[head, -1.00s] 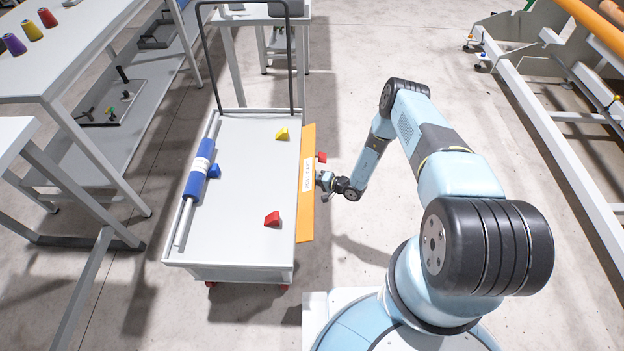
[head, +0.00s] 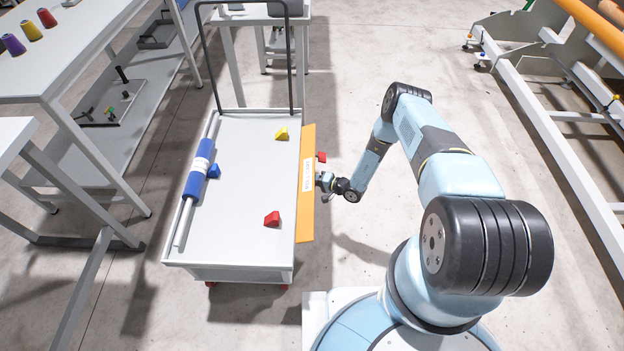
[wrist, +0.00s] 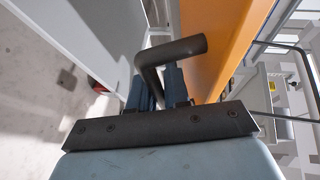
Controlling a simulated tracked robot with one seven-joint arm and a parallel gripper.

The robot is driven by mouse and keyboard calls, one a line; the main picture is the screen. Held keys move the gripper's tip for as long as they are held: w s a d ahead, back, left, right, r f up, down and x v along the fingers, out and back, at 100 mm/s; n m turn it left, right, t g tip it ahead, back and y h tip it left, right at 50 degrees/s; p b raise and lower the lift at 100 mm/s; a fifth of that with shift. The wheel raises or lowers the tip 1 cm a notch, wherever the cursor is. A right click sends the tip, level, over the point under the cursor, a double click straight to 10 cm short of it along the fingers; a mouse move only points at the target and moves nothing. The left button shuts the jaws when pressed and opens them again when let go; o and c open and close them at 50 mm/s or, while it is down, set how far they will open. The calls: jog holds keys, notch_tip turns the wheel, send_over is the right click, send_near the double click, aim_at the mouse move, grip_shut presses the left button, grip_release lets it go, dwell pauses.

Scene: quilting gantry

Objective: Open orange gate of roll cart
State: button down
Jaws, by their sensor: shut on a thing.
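The roll cart (head: 246,205) is a light grey flat cart with a black push handle at its far end. The orange gate (head: 307,213) runs along the cart's right side and carries a white label. In the wrist view the orange gate (wrist: 217,40) fills the upper middle. My gripper (head: 325,181) is at the gate's outer face, near its middle. In the wrist view my gripper (wrist: 165,85) is shut on a dark bent handle (wrist: 180,49) beside the gate. The head view is too small to show the fingers clearly.
Another red piece (head: 321,157) is outside the gate.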

jog(key=shift+a+f+m+t+y, duration=0.25)
jog(key=shift+a+m+t+y, duration=0.1)
jog(key=shift+y, duration=0.4)
jog(key=shift+a+f+m+t+y, duration=0.3)
jog(key=shift+m+y, duration=0.1)
jog(key=shift+y, duration=0.4)
jog(key=shift+a+f+m+t+y, duration=0.25)
jog(key=shift+a+m+t+y, duration=0.1)
jog(key=shift+y, duration=0.4)
jog(key=shift+w+f+m+t+y, duration=0.1)
jog(key=shift+m+t+y, duration=0.2)
jog(key=shift+t+y, duration=0.1)
jog(key=c, duration=1.5)
grip_release()
jog(key=shift+s+d+f, duration=0.25)
jog(key=shift+s+d, duration=0.05)
jog(key=shift+d, duration=0.1)
